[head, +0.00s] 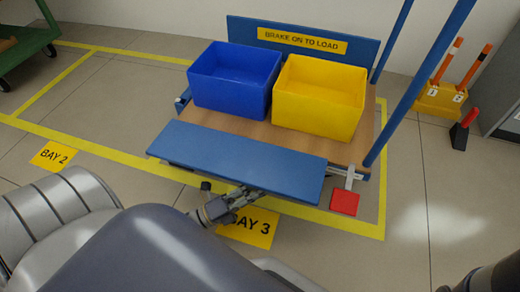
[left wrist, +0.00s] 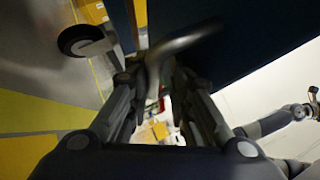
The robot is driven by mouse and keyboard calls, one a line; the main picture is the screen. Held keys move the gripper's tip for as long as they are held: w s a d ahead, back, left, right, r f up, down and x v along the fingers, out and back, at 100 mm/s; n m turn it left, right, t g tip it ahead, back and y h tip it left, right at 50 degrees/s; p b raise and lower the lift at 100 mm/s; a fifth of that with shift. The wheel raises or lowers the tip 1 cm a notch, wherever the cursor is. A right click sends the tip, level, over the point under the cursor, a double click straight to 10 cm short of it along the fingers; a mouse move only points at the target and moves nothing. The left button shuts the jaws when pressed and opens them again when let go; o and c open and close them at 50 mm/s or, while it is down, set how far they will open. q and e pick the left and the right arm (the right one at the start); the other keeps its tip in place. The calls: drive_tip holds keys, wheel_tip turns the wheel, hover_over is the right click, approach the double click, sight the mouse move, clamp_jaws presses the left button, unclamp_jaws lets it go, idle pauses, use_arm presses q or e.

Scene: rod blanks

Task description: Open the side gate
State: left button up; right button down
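The side gate (head: 240,160) is a long blue panel along the near side of the cart. It slopes outward from the deck edge, far from upright; its exact angle is hard to tell. My left gripper (head: 222,207) is at its lower edge. In the left wrist view the gate (left wrist: 240,35) is a dark blue face at the upper right. There my left gripper (left wrist: 152,85) has its fingers apart, on either side of a bent metal handle (left wrist: 180,42), with gaps showing beside the bar.
A blue bin (head: 235,85) and a yellow bin (head: 318,100) stand on the wooden deck (head: 205,118). A red pedal (head: 345,203) sits at the near right corner. Blue posts (head: 420,80) rise on the right.

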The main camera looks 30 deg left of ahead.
use_arm(q)
drive_tip(key=shift+r, duration=0.1)
drive_tip(key=shift+s, duration=0.1)
drive_tip(key=v, duration=0.7)
drive_tip(key=shift+a, duration=0.2)
drive_tip(key=shift+s, duration=0.2)
